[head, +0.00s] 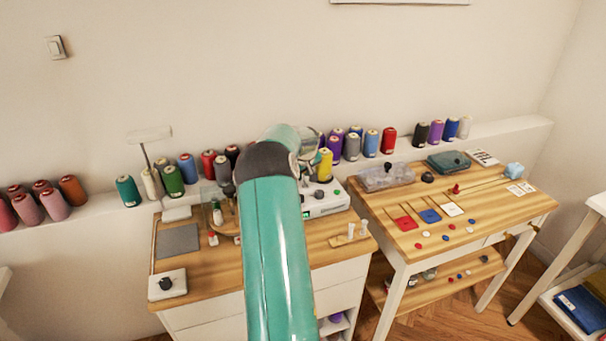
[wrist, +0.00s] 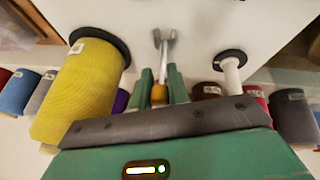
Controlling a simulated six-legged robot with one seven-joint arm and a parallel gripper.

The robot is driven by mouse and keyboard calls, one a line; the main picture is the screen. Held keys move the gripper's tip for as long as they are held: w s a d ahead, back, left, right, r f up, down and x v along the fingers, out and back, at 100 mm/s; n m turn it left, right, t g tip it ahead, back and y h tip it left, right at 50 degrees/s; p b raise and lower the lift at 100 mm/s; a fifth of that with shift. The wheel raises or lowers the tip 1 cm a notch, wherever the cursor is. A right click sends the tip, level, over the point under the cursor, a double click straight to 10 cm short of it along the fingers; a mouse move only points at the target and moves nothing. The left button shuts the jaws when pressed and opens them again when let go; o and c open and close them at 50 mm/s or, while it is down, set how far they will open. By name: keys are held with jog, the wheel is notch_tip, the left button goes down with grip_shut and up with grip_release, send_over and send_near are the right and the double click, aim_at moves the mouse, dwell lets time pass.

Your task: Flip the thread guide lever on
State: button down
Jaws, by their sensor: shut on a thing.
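The thread guide lever (wrist: 163,52) is a thin metal arm with an orange-brown knob (wrist: 159,93) at its end, on the white machine body (wrist: 200,25) in the wrist view. My gripper (wrist: 160,78) has its two green fingers on either side of the lever and is shut on it at the knob. In the head view the white machine (head: 325,203) stands on the left wooden table, partly hidden behind my teal arm. My gripper and the lever are hidden there.
A yellow thread cone (wrist: 80,90) stands close left of my gripper, and a white spool pin (wrist: 231,72) is to its right. More thread cones line the wall ledge. The right table (head: 520,208) holds boxes and small coloured pieces.

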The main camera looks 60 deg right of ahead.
jog(key=shift+s+r, duration=0.1)
jog(key=shift+s, duration=0.05)
jog(key=shift+s+a+r+t+h, duration=0.2)
jog(key=shift+s+a+t+h, duration=0.1)
jog(key=shift+t+h, duration=0.5)
jog(key=shift+s+a+r+t+h, duration=0.2)
jog(key=shift+s+t+h, duration=0.1)
jog(key=shift+t+h, duration=0.5)
jog(key=shift+s+a+r+m+t+h, duration=0.15)
jog(key=shift+s+a+t+h, duration=0.2)
jog(key=shift+t+h, duration=0.55)
jog(key=shift+s+a+f+m+t+h, duration=0.15)
jog(key=shift+a+t+h, duration=0.25)
jog(key=shift+t+h, duration=0.45)
jog(key=shift+s+h, duration=0.1)
jog(key=shift+h, duration=0.15)
jog(key=c, duration=1.3)
grip_release()
jog(key=shift+c, duration=0.2)
